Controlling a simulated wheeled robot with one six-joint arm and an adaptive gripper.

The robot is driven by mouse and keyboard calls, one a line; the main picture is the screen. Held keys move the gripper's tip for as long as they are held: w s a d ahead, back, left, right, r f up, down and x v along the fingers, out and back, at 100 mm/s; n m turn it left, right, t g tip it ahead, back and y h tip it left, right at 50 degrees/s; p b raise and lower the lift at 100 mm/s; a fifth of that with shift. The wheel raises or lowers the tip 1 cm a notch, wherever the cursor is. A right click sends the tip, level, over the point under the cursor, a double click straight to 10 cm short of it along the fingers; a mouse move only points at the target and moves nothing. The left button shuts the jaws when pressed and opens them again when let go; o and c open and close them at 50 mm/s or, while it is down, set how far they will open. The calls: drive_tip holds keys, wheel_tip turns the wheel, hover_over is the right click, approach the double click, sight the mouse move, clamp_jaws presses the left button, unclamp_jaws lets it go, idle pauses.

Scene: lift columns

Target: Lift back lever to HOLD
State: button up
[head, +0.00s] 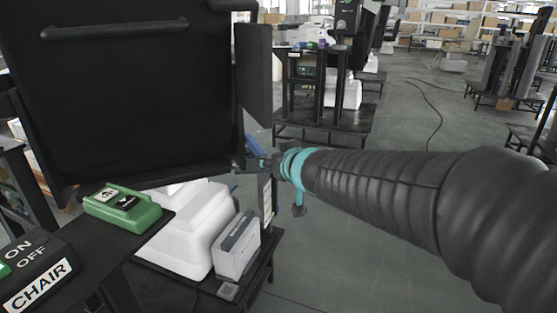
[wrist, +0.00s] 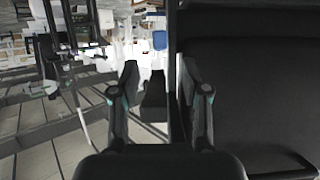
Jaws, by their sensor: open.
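My gripper (head: 256,163) is at the side edge of the large black chair panel (head: 120,95), at its lower right corner in the head view. In the wrist view my gripper (wrist: 159,72) is open, its two dark fingers spread apart. A small dark block (wrist: 153,97), possibly the back lever, shows between the fingers, beside the panel edge. I cannot tell whether a finger touches it. The panel (wrist: 250,95) fills the right of the wrist view, close to the right finger. No HOLD label is legible.
A green control box (head: 122,205) and a black box marked ON, OFF and CHAIR (head: 38,272) stand at the lower left. A white base (head: 188,225) and a grey box (head: 237,245) lie below the panel. The floor (head: 400,110) beyond my arm is mostly open.

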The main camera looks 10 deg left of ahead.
drive_tip(key=shift+v, duration=1.1)
